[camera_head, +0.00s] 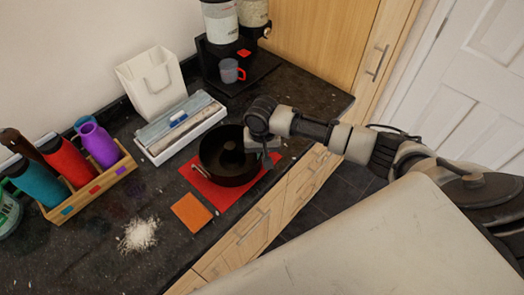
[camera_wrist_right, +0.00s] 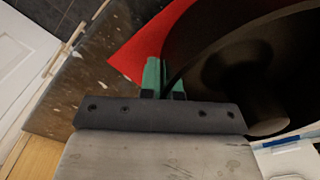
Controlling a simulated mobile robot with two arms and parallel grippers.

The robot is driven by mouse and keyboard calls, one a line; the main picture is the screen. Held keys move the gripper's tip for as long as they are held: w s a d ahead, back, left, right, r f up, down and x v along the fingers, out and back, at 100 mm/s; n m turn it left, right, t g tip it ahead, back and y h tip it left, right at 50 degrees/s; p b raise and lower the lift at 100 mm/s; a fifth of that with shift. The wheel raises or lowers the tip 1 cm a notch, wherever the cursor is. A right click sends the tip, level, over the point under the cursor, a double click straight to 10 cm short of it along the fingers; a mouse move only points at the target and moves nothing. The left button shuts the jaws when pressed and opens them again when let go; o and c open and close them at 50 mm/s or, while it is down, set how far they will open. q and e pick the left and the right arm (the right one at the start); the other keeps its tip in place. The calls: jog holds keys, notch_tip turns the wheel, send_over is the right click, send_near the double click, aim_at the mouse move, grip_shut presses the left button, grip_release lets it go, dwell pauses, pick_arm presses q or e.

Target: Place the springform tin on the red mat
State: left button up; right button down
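The springform tin (camera_head: 222,172) is round, black and open-topped, with a raised middle. In the head view it is upright over the red mat (camera_head: 228,200), covering most of it; red shows along its near and right sides. I cannot tell whether its base touches the mat. My right gripper (camera_head: 266,160) is at the tin's right rim. In the right wrist view its green fingertips (camera_wrist_right: 164,76) are close together around the tin's wall (camera_wrist_right: 200,50), one on each side. The mat (camera_wrist_right: 150,40) shows past them. My left gripper is out of view.
An orange square (camera_head: 191,212) and spilled white powder (camera_head: 138,235) lie nearby. A white tray of boxes (camera_head: 180,128) is close behind the tin. A wooden bottle rack (camera_head: 95,188) is left; a dispenser stand (camera_head: 243,75) with a grey cup (camera_head: 229,70) is behind. The counter edge is near right.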

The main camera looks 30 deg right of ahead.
jog(key=c, duration=1.7)
grip_release()
jog(key=shift+f, duration=0.1)
jog(key=o, duration=0.3)
jog(key=shift+o, duration=0.2)
notch_tip(320, 180, up, 12)
jog(key=shift+r+b, duration=0.15)
jog(key=shift+b, duration=0.6)
